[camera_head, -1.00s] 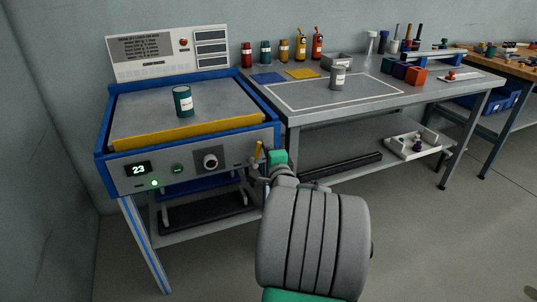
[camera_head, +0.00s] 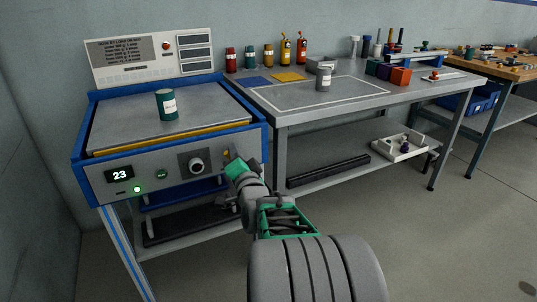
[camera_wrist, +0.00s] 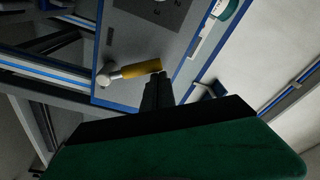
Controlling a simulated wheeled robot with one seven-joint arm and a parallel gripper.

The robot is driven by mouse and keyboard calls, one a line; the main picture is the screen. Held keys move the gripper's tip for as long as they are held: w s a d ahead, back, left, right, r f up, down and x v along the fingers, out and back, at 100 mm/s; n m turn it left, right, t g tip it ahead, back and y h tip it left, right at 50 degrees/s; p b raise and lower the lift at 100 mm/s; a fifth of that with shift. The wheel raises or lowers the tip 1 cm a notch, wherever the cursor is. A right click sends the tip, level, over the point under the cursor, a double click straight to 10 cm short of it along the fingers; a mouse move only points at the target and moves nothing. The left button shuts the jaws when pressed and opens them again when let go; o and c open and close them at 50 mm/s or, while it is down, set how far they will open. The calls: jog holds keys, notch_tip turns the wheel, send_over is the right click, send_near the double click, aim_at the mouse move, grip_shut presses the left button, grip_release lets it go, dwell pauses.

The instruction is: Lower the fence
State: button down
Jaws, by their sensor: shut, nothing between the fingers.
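The fence is a yellow bar (camera_head: 178,138) along the front edge of the blue-framed machine (camera_head: 82,140); only a thin strip of it shows above the front panel. A small yellow lever (camera_head: 227,154) sits at the right of that panel. In the wrist view the lever's yellow grip (camera_wrist: 140,70) lies across the picture, with its pivot at the left. My gripper (camera_wrist: 157,92) is shut and empty, its fingertips at the free end of the grip; I cannot tell whether they touch. In the head view my gripper (camera_head: 231,160) partly hides the lever.
A green can (camera_head: 166,105) stands on the machine's grey top. A black knob (camera_head: 196,166) and a display reading 23 (camera_head: 119,175) are on the panel. The floor at the right is clear.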

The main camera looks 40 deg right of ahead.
jog(key=shift+w+a+f, duration=0.1)
jog(key=shift+a+f, duration=0.1)
jog(key=shift+a, duration=0.1)
dwell(0.4)
jog(key=d+r, duration=0.2)
jog(key=r, duration=0.1)
jog(key=shift+d, duration=0.35)
jog(key=p+v, duration=0.1)
jog(key=v, duration=0.9)
jog(key=shift+d, duration=0.25)
